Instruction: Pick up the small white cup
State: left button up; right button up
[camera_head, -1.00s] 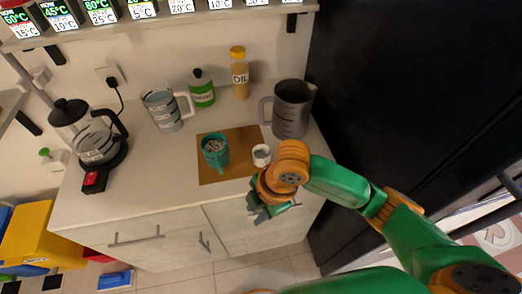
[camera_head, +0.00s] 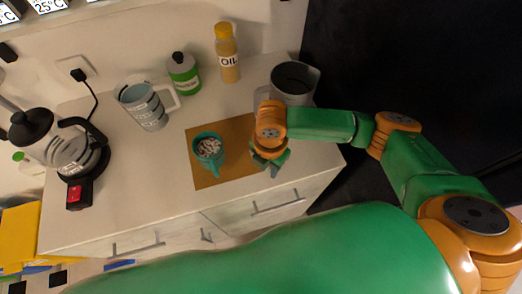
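My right gripper (camera_head: 271,168) is over the right edge of the brown mat (camera_head: 205,179), pointing down, with its arm coming in from the right. The small white cup is hidden now, probably behind the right gripper and its orange wrist. I cannot tell whether the fingers touch it or how far they are apart. A teal mug (camera_head: 209,150) with pale pieces in it stands on the mat, left of the gripper. My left gripper is not in view.
A grey pitcher (camera_head: 296,82) stands close behind my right wrist. An oil bottle (camera_head: 228,55), a green bottle (camera_head: 184,75), a clear measuring jug (camera_head: 147,108) and a coffee maker (camera_head: 62,150) stand along the counter. The counter front left of the mat is clear.

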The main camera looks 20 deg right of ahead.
jog(key=shift+w, duration=0.15)
jog(key=shift+c, duration=0.3)
jog(key=c, duration=0.3)
jog(key=shift+s+r, duration=0.15)
jog(key=shift+s, duration=0.15)
grip_shut()
jog(key=shift+w, duration=0.15)
